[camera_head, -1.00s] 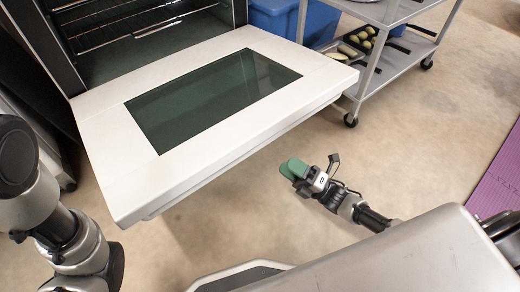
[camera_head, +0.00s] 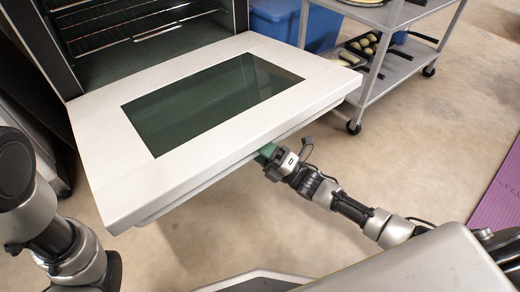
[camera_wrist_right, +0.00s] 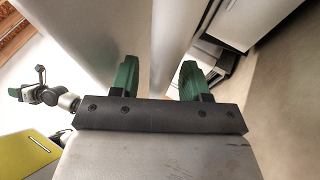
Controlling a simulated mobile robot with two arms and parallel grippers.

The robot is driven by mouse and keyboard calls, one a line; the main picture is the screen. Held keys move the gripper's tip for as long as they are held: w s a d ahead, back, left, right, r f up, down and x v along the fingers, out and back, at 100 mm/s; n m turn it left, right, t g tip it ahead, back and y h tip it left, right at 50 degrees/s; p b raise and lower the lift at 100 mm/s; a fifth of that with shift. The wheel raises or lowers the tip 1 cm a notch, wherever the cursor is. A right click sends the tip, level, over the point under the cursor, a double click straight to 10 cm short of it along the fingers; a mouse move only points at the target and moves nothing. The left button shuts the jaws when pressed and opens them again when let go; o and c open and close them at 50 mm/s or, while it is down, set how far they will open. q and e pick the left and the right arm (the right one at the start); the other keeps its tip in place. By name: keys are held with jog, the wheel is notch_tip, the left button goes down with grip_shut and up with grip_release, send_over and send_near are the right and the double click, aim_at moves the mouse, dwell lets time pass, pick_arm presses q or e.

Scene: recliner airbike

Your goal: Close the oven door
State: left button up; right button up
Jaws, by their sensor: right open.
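The oven door (camera_head: 105,170) hangs open, lying about flat, with a white frame and a dark green window. The oven cavity (camera_head: 150,50) with wire racks shows behind it. My right gripper (camera_head: 265,152) is at the door's front edge, its green fingertips partly hidden under the edge. In the right wrist view its two fingers (camera_wrist_right: 160,72) are apart, with a pale panel surface beyond them. Contact with the door cannot be made out. My left arm is at the left of the head view, and what looks like my left gripper (camera_wrist_right: 30,93) shows small in the wrist view, its jaws unclear.
A metal cart (camera_head: 395,75) on wheels stands right of the oven, with food on its lower shelf. A blue bin (camera_head: 275,22) is between them. A purple mat (camera_head: 498,200) lies at the far right. The floor (camera_head: 420,150) between cart and mat is clear.

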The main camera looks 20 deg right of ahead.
grip_shut()
